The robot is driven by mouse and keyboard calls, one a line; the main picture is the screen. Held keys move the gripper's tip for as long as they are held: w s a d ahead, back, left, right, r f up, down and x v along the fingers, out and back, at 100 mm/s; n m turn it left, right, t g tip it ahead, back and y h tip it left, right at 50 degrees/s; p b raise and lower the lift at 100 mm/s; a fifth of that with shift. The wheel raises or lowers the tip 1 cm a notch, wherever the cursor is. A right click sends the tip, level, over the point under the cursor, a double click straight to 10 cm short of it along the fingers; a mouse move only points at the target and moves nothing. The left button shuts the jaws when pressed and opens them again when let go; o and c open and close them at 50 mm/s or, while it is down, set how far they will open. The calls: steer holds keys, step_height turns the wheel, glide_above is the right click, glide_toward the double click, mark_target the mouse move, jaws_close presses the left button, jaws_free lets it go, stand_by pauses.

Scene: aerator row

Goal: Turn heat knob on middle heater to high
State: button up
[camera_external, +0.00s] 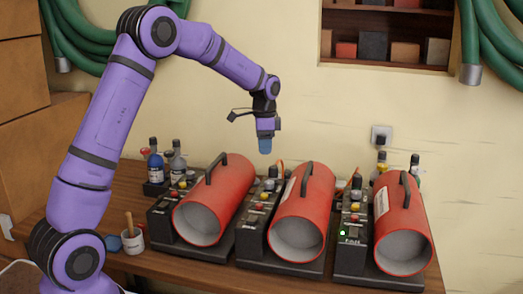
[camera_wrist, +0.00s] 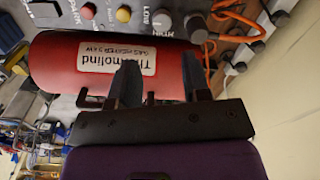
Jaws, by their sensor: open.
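The middle heater (camera_external: 302,212) is a red cylinder with a dark handle and an open front. Its dark control panel (camera_external: 254,232) runs along its left side, with small coloured controls too small to read. My gripper (camera_external: 265,146) hangs in the air above the back of that panel, apart from it. In the wrist view, my gripper (camera_wrist: 162,84) is open and empty. Beyond its fingers lies a red heater (camera_wrist: 55,65) with a white label. The knob's setting is unclear.
Similar red heaters stand to the left (camera_external: 226,190) and right (camera_external: 409,215), close by. A green light (camera_external: 342,233) glows on the right panel. Bottles (camera_external: 178,160) stand at the back left, a cup (camera_external: 132,240) at the front left. An orange hose (camera_wrist: 207,62) runs near the grey knob.

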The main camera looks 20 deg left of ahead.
mark_target(270, 184)
steer(key=f, duration=0.4)
steer(key=d+f, duration=0.1)
steer(key=f, duration=0.7)
steer(key=shift+w+d+f, duration=0.15)
steer(key=shift+w+f, duration=0.1)
steer(key=shift+w, duration=0.1)
steer(key=c, duration=0.7)
